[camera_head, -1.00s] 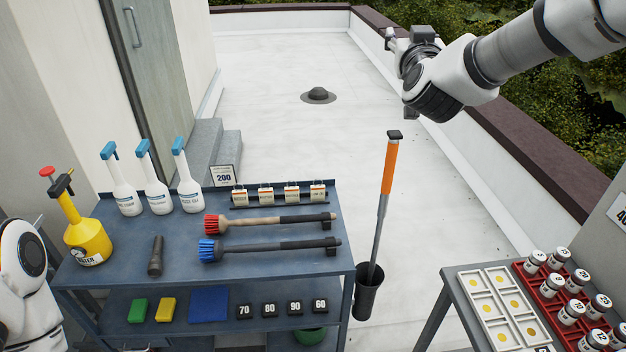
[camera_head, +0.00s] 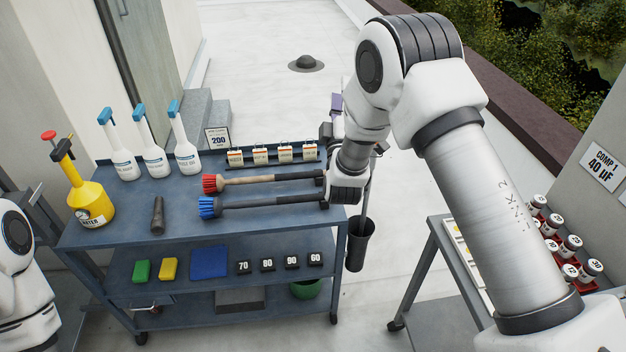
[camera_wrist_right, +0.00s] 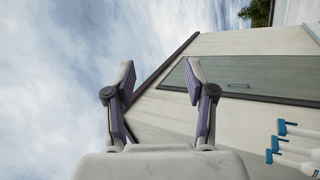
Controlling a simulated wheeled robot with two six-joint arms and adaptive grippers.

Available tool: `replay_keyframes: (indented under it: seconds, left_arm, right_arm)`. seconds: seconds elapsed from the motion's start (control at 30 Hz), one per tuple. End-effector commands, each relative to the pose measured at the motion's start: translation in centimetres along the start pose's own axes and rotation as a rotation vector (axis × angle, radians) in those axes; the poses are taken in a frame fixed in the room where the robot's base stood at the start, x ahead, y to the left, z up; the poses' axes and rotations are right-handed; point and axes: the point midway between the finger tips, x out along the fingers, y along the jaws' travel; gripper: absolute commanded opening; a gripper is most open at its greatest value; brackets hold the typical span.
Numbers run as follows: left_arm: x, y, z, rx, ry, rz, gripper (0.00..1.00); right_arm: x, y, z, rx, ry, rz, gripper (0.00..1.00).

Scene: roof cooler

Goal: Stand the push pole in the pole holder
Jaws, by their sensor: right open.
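The push pole (camera_head: 365,203) stands a little tilted with its lower end in the black cup-shaped pole holder (camera_head: 360,247) at the right end of the blue cart. Only part of its grey shaft shows now; my right arm hides its orange handle. My right gripper (camera_head: 336,112) is in front of the pole's upper part in the head view, mostly hidden by its own wrist. In the right wrist view the gripper (camera_wrist_right: 158,85) is open, with nothing between its purple-padded fingers. Whether it touches the pole cannot be told. My left gripper is out of view.
The blue cart (camera_head: 110,228) carries spray bottles, a yellow sprayer (camera_head: 90,205), two brushes, a dark torch (camera_head: 158,215) and small blocks. A second table (camera_head: 432,228) with red-racked jars stands at the right, partly behind my arm. The pale roof floor between them is open.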

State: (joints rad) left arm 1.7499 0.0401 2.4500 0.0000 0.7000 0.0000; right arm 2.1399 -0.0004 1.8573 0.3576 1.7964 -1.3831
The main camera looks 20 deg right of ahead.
Motion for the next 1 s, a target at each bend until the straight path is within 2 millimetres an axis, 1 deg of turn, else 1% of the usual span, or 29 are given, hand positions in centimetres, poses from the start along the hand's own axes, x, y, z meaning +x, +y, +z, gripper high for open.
replay_keyframes:
  seconds: [0.03, 0.17, 0.4, 0.63, 0.7, 0.8, 0.9, 1.0]
  left_arm:
    - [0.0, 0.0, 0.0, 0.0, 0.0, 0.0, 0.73]
    - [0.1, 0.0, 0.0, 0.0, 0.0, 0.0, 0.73]
    - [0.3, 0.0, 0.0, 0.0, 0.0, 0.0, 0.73]
    - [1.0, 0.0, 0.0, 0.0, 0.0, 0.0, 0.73]
    - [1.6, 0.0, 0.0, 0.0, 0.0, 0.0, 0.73]
    - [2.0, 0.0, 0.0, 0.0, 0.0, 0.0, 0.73]
    - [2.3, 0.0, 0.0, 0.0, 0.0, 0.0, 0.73]
    - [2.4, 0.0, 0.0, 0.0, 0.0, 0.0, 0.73]
  right_arm:
    - [-0.7, -0.9, 0.0, -0.082, 0.023, -0.001, 0.55]
    - [-2.4, -2.8, -0.5, -0.326, 0.089, -0.012, 0.55]
    - [-6.5, -6.6, -1.2, -0.739, 0.213, -0.056, 0.55]
    - [-10.7, -10.2, -1.8, -0.975, 0.301, -0.098, 0.55]
    - [-12.0, -11.5, -1.8, -1.017, 0.321, -0.107, 0.55]
    - [-13.5, -12.7, -1.9, -1.065, 0.346, -0.115, 0.55]
    - [-14.5, -13.5, -1.9, -1.099, 0.363, -0.12, 0.55]
    - [-15.0, -13.8, -2.0, -1.117, 0.372, -0.123, 0.55]
